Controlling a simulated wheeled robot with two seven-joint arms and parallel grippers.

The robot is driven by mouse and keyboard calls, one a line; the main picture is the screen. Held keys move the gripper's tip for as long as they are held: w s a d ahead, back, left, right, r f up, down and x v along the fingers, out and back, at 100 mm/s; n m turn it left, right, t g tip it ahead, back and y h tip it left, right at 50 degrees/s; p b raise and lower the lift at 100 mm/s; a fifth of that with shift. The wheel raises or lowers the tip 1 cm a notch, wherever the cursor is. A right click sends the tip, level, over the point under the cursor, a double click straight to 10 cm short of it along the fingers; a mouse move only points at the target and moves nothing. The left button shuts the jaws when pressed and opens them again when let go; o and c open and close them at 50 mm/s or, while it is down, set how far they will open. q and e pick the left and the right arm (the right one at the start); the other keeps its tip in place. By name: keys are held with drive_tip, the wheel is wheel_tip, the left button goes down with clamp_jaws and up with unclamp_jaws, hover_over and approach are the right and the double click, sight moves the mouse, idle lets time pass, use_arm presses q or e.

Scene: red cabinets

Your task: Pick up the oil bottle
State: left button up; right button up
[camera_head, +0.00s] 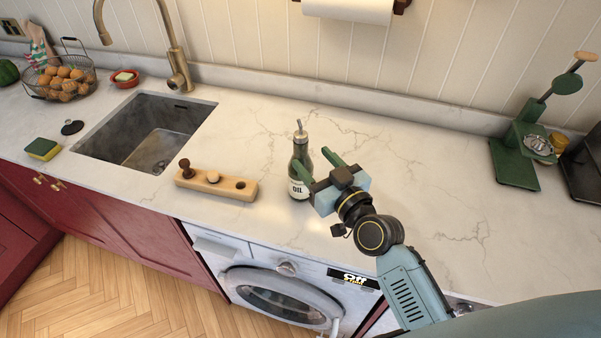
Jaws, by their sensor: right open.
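The oil bottle (299,157) is dark with a white label reading OIL and a metal pourer on top. It stands upright on the white marble counter (420,160), above the washing machine. My right gripper (318,161) is open just to the right of the bottle, its two green fingers pointing toward the back left. One finger overlaps the bottle's right side in the picture; I cannot tell whether it touches. My left gripper is not in view.
Farther left are the sink (150,138), a sponge (43,149) and a wire basket (62,80). The counter behind the bottle is clear.

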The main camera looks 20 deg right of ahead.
sight(305, 148)
drive_tip(key=p+x, duration=0.1)
drive_tip(key=x, duration=0.5)
drive_tip(key=shift+w+r, duration=0.1)
drive_tip(key=shift+w, duration=0.2)
drive_tip(key=shift+r, duration=0.1)
clamp_jaws()
